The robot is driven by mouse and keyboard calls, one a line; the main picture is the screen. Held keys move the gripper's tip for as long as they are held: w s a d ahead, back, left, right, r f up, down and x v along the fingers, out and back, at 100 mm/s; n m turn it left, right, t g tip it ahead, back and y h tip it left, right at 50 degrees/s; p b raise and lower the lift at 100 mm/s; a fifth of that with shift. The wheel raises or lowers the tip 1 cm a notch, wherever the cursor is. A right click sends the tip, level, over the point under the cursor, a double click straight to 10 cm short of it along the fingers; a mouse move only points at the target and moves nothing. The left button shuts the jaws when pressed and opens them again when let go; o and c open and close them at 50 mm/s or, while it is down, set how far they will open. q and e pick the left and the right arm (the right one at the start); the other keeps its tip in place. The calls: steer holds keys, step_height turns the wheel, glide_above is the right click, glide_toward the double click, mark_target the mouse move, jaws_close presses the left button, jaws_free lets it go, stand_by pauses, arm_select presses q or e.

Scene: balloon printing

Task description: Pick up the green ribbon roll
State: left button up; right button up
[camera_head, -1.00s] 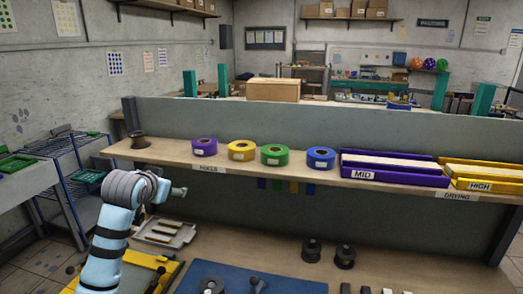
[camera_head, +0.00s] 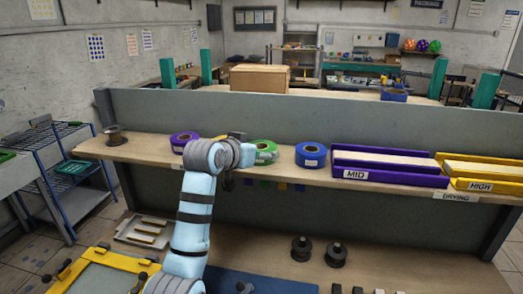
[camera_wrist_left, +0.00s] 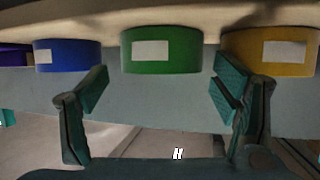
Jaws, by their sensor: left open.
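The green ribbon roll (camera_head: 264,151) lies on the shelf between the blue roll (camera_head: 310,155) and the yellow roll, which my arm hides in the head view. In the left wrist view the green roll (camera_wrist_left: 161,49), with a white label, is centred at the top, between the lines of the two fingers. My left gripper (camera_wrist_left: 160,82) is open and empty, its fingers spread wider than the roll. It seems just short of the roll, with no contact visible. In the head view my wrist mostly hides the gripper. My right gripper is not in view.
The yellow roll (camera_wrist_left: 271,51) is close beside one finger in the wrist view; the blue roll (camera_wrist_left: 67,55) is on the other side. A purple roll (camera_head: 181,142), a dark spool (camera_head: 115,136), a purple MID tray (camera_head: 390,178) and a yellow HIGH tray (camera_head: 485,184) share the shelf.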

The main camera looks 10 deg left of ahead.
mark_target(264, 148)
arm_select(q)
steer(key=x, duration=0.1)
steer(key=p+x, duration=0.1)
steer(key=x, duration=0.2)
steer(key=shift+w+r, duration=0.2)
steer(key=shift+w, duration=0.25)
steer(key=c, duration=1)
